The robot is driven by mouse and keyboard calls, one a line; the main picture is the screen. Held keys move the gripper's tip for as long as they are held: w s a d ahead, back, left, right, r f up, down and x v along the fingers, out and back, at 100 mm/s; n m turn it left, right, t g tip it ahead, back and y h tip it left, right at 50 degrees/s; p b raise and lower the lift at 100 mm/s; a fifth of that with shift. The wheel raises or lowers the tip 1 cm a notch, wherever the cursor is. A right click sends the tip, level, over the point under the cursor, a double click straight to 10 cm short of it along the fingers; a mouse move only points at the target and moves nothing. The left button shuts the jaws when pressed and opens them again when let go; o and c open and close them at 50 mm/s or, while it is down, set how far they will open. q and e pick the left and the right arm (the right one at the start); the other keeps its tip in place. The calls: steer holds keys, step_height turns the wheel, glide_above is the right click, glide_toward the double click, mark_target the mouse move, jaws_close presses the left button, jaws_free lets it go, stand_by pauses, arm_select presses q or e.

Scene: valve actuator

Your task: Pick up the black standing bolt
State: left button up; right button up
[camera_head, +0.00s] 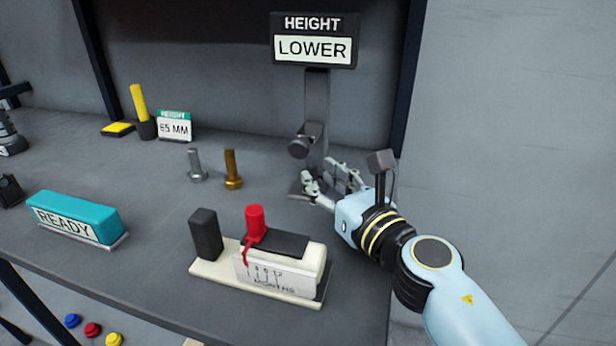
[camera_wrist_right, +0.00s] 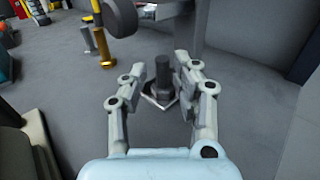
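My right gripper (camera_wrist_right: 160,72) is open, with one finger on each side of the bolt. Gaps show between the bolt and both fingers. In the head view my right gripper (camera_head: 322,177) is low at the foot of the height gauge, and I cannot make out the bolt there. My left gripper is not in view.
The height gauge (camera_head: 317,105) with a LOWER sign (camera_head: 314,48) rises right behind my right gripper. A silver bolt (camera_head: 196,168) and a brass bolt (camera_head: 232,172) stand to its left. A cream device (camera_head: 210,270) with a red knob (camera_head: 255,220) lies in front.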

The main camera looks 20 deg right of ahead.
mark_target(315, 168)
steer(key=shift+o, duration=0.3)
steer(key=v, duration=0.5)
steer(key=shift+b, duration=0.3)
steer(key=shift+o, duration=1.1)
steer(key=shift+s, duration=0.15)
steer(key=shift+o, duration=0.2)
steer(key=shift+s+d+r+n+y+p, duration=0.3)
steer(key=shift+s+d+y+p, duration=0.1)
steer(key=shift+p, duration=0.75)
steer(key=shift+d, duration=0.15)
steer(key=x, duration=0.2)
steer(key=p+x, duration=0.1)
steer(key=x, duration=0.2)
steer(key=shift+w+f, duration=0.25)
steer(key=shift+p+x, duration=0.5)
steer(key=shift+x, duration=2.05)
